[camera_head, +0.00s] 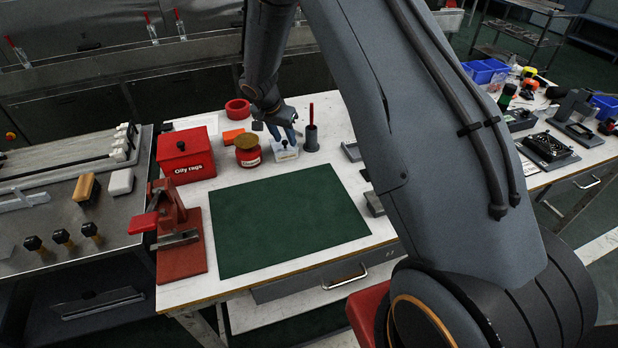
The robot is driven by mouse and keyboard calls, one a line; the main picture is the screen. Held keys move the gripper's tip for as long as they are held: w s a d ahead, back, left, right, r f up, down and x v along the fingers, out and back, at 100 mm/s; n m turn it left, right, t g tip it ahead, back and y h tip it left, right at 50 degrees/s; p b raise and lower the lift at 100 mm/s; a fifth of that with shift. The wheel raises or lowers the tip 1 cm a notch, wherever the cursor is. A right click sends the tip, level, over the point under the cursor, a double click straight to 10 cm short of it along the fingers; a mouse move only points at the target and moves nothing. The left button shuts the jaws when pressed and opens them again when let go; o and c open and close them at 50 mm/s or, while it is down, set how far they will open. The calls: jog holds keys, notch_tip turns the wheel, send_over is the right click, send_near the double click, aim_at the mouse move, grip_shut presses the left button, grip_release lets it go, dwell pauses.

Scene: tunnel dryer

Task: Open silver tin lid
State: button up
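A small pale silver tin (286,153) with a label on its front stands at the back of the workbench, between a red jar and a dark holder. My gripper (282,134) points down right above the tin. Its blue fingertips are at the tin's top, and the lid is mostly hidden behind them. The fingers look a little apart, but I cannot tell whether they touch or hold the lid.
A red jar with a brown lid (247,152) stands close left of the tin. A dark holder with a red stick (311,138) stands close right. A red "Oily rags" box (186,160) and red vise (178,232) are left. The green mat (289,221) is clear.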

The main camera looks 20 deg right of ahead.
jog(key=a+b+v, duration=0.1)
jog(key=b+v, duration=0.1)
jog(key=v, duration=0.6)
jog(key=s+d+n+g+y+b, duration=0.1)
jog(key=s+n+b, duration=0.1)
jog(key=s, duration=0.9)
jog(key=s+d+n+g+y+b, duration=0.1)
jog(key=s+n, duration=0.3)
jog(key=s, duration=0.7)
jog(key=shift+d+b, duration=0.5)
jog(key=shift+d, duration=0.35)
jog(key=shift+s, duration=0.1)
